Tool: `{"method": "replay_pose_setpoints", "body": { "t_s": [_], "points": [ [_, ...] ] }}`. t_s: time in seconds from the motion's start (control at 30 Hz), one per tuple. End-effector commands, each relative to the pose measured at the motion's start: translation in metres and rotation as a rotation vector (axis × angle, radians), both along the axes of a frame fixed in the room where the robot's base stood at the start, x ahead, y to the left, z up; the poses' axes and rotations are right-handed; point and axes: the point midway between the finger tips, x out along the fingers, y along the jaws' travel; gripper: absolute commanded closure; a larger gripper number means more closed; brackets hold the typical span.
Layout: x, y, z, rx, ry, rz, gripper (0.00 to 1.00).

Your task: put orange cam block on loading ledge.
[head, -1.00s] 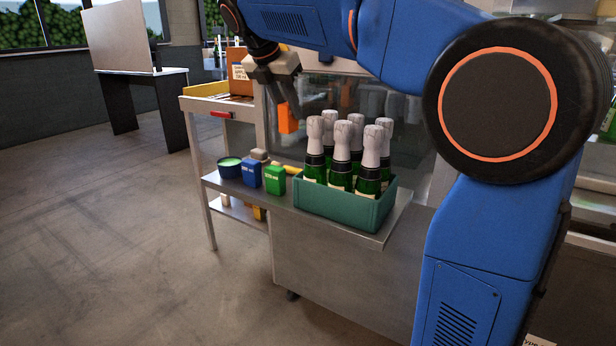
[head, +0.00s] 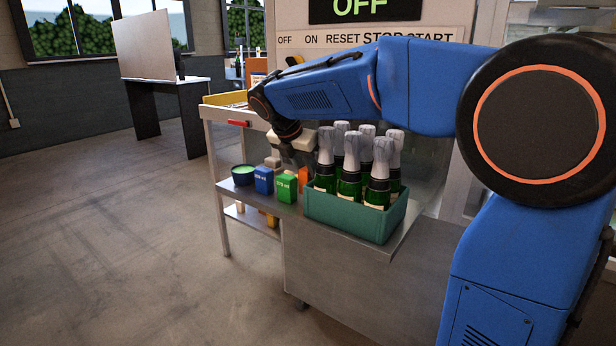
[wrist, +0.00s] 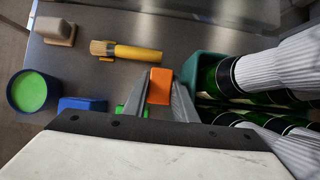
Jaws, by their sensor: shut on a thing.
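The orange cam block (wrist: 160,86) is between the fingertips of my gripper (wrist: 158,92) in the wrist view. My gripper is shut on it. In the head view the orange block (head: 303,175) shows just left of the bottle crate, partly hidden, with my gripper (head: 297,163) above it. The loading ledge (head: 262,204) is the grey metal shelf under them. The block is low over the ledge, between the green block and the crate; I cannot tell whether it touches the ledge.
A teal crate (head: 345,216) of several foil-topped bottles (head: 350,170) stands close right of the block. A green block (head: 286,188), a blue block (head: 264,181) and a dark tub (head: 243,174) stand left. A yellow-handled brush (wrist: 135,53) and a beige block (wrist: 55,29) lie farther back.

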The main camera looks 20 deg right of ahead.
Motion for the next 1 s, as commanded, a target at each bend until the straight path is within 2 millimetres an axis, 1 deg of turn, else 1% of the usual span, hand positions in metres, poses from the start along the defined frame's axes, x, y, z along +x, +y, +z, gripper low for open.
{"method": "replay_pose_setpoints", "body": {
  "t_s": [0.03, 0.13, 0.47, 0.5, 0.53, 0.83, 0.93, 1.0],
  "points": [
    [0.0, 0.0, -0.007, -0.001, 0.001, 0.0, 1.0],
    [0.0, 0.0, -0.014, 0.0, 0.0, 0.001, 1.0],
    [0.0, 0.0, -0.016, 0.0, 0.0, 0.001, 1.0],
    [0.0, 0.0, -0.017, 0.0, 0.0, 0.001, 0.73],
    [0.0, 0.0, -0.017, 0.0, 0.0, 0.0, 0.68],
    [0.0, 0.0, -0.016, 0.0, 0.0, 0.0, 0.68],
    [0.0, 0.001, -0.011, 0.0, -0.001, 0.0, 0.68],
    [-0.002, 0.004, -0.005, 0.001, -0.003, 0.001, 0.68]
  ]
}}
